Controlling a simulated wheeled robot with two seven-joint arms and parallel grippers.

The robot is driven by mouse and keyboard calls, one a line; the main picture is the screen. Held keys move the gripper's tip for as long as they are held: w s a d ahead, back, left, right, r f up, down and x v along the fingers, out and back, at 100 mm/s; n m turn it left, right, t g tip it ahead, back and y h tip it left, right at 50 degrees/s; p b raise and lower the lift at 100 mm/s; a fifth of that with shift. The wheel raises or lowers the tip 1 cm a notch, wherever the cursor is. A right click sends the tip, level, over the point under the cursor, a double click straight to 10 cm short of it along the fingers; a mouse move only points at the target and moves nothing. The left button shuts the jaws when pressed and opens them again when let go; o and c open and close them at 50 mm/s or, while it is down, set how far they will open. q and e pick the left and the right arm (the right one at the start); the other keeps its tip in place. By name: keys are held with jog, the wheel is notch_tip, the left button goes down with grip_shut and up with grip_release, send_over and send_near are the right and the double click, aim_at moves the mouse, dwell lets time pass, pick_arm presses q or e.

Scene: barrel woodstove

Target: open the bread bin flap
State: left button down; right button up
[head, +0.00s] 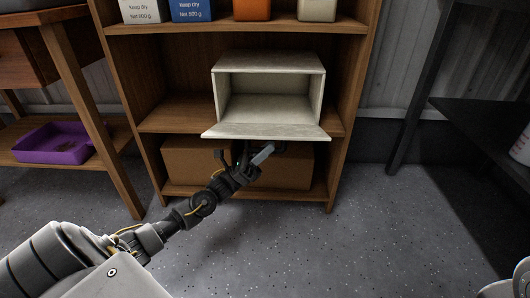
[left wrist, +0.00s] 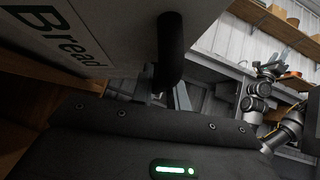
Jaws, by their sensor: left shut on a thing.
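The pale bread bin (head: 268,83) stands on the middle shelf with its front open and its inside empty. Its flap (head: 265,132) is folded down, close to level, and sticks out past the shelf edge. In the left wrist view the flap's outer face (left wrist: 50,38) carries the word "Bread". My left gripper (head: 250,157) is under the flap, shut on its dark handle (left wrist: 171,45). The flap hides the handle in the head view. In the left wrist view, an arm that looks like my right one (left wrist: 258,103) shows at the right; its fingers are unclear.
The wooden shelf unit (head: 355,75) holds packets (head: 191,10) above and cardboard boxes (head: 195,160) below. A side table with a purple tray (head: 53,145) stands at the left, and a dark bench (head: 480,125) at the right. The speckled floor (head: 350,240) in front is clear.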

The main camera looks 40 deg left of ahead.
pick_arm(q)
jog(key=c, duration=1.4)
grip_release()
jog(key=shift+o, duration=0.2)
jog(key=p+v, duration=0.2)
jog(key=v, duration=0.8)
jog(key=shift+s+a+f+p, duration=0.2)
jog(key=shift+s+f+p, duration=0.05)
jog(key=shift+p, duration=0.05)
